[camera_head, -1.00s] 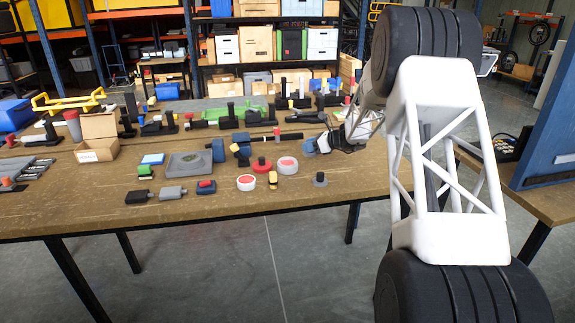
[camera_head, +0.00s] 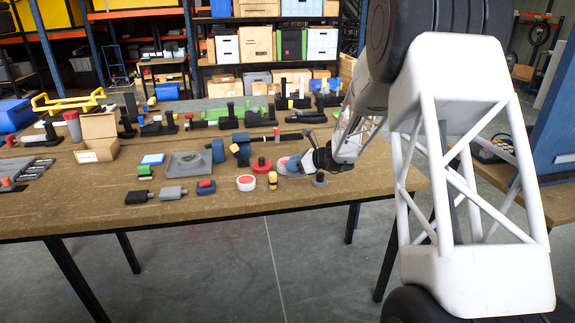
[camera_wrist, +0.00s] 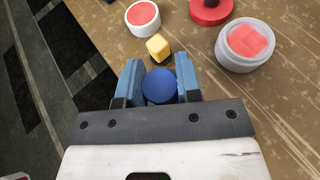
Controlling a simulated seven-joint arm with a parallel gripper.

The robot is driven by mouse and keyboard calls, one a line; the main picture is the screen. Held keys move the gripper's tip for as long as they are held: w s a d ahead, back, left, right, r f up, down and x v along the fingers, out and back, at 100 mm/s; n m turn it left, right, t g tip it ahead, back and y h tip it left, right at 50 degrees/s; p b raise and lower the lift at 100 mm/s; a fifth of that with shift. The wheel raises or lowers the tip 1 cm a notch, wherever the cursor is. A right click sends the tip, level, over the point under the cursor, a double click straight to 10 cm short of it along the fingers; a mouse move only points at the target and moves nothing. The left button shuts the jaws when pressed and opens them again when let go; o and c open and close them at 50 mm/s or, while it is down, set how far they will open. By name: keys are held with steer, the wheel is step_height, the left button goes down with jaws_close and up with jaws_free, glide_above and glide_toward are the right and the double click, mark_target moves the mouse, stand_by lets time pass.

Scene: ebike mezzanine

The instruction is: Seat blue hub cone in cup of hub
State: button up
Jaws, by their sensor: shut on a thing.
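My gripper (camera_wrist: 159,72) is shut on the blue hub cone (camera_wrist: 160,87), which shows as a round blue top between its blue fingers. In the head view my gripper (camera_head: 293,165) is low over the table's front right part, and the cone cannot be made out. Two white round cups with red insides lie near it: a smaller one (camera_wrist: 143,17) and a larger one (camera_wrist: 244,46), right of the fingers in the wrist view. The smaller cup (camera_head: 246,183) is clear in the head view. I cannot tell which cup is the hub's.
A small yellow and black piece (camera_wrist: 158,47) stands just beyond the fingertips. A red disc with a dark post (camera_head: 262,166) is close by. A dark knobbed puck (camera_head: 320,180) stands right of my gripper. Trays, blocks and tools fill the table's left and back.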

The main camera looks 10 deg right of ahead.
steer(key=shift+w+d+f, duration=0.1)
steer(key=shift+w+f, duration=0.15)
steer(key=shift+w, duration=2.4)
steer(key=shift+w+d+f, duration=0.1)
steer(key=shift+w+f, duration=0.2)
steer(key=shift+w, duration=2.4)
steer(key=shift+w+d+f, duration=0.1)
steer(key=shift+w+f, duration=0.15)
steer(key=shift+w, duration=2.4)
steer(key=shift+f, duration=0.1)
steer(key=shift+f, duration=1.65)
steer(key=shift+f, duration=0.15)
steer(key=o, duration=0.9)
steer(key=shift+r, duration=0.2)
steer(key=v, duration=1.2)
